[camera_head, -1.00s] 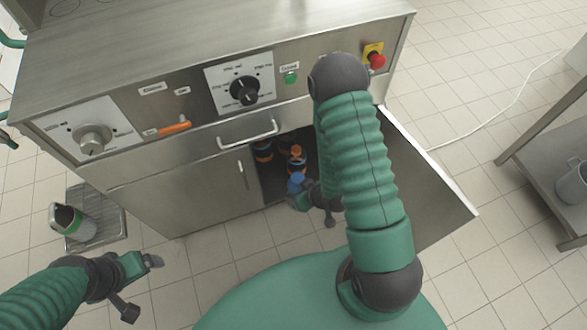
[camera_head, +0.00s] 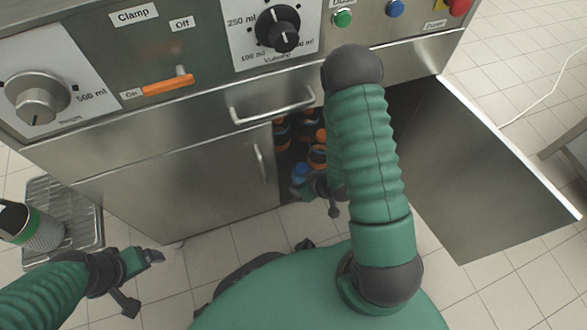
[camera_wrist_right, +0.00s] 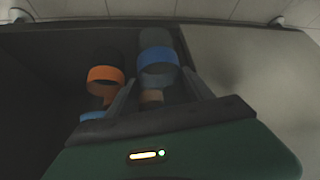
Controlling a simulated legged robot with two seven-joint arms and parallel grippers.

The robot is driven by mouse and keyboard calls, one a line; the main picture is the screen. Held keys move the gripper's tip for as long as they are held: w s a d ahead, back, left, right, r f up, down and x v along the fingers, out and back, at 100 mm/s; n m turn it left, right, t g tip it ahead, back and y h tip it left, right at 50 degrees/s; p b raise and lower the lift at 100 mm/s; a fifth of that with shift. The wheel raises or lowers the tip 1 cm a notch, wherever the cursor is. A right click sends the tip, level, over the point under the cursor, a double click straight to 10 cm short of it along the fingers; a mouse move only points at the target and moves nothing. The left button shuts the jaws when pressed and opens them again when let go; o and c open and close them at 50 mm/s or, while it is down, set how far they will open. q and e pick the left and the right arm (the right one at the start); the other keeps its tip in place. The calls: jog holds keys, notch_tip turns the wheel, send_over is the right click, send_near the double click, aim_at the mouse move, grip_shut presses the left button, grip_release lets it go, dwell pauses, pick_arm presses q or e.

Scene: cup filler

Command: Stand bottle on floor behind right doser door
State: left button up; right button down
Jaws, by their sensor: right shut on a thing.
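The right doser door (camera_head: 480,170) stands wide open, swung out to the right. My right gripper (camera_head: 303,188) reaches into the dark opening and is shut on a bottle with a blue band (camera_head: 300,173). In the right wrist view this bottle (camera_wrist_right: 158,66) shows between the two fingers; I cannot tell whether its base touches the cabinet floor. A bottle with an orange band (camera_wrist_right: 105,74) is close on its left, and more orange-banded bottles (camera_head: 317,155) are inside. My right arm hides part of the opening. My left gripper (camera_head: 142,280) is open and empty outside the cabinet.
The left door (camera_head: 185,190) is closed. A drawer handle (camera_head: 272,104) sticks out above the opening. A grey container with a green band (camera_head: 40,230) stands on a wire rack (camera_head: 82,222) at the left. Another blue band (camera_wrist_right: 92,116) shows low left in the wrist view.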

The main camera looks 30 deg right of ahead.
jog(key=w+d+b, duration=0.3)
jog(key=w, duration=0.7)
notch_tip(320, 180, down, 7)
jog(key=b, duration=0.7)
jog(key=shift+w+a, duration=0.2)
jog(key=shift+w, duration=0.05)
jog(key=shift+c, duration=2)
grip_release()
jog(key=shift+g+h, duration=0.5)
jog(key=shift+g, duration=0.4)
jog(key=p+v, duration=0.2)
jog(key=v, duration=0.4)
jog(key=a+p+v, duration=0.1)
jog(key=p+v, duration=0.2)
jog(key=v, duration=0.3)
jog(key=a+p+v, duration=0.1)
jog(key=p+v, duration=0.1)
jog(key=v, duration=0.5)
jog(key=shift+a+p, duration=0.2)
jog(key=shift+p, duration=0.2)
jog(key=s+a+r+g, duration=0.2)
jog(key=s+a+r, duration=0.4)
jog(key=s+a, duration=0.1)
jog(key=shift+a+m+y, duration=0.3)
jog(key=shift+a, duration=0.1)
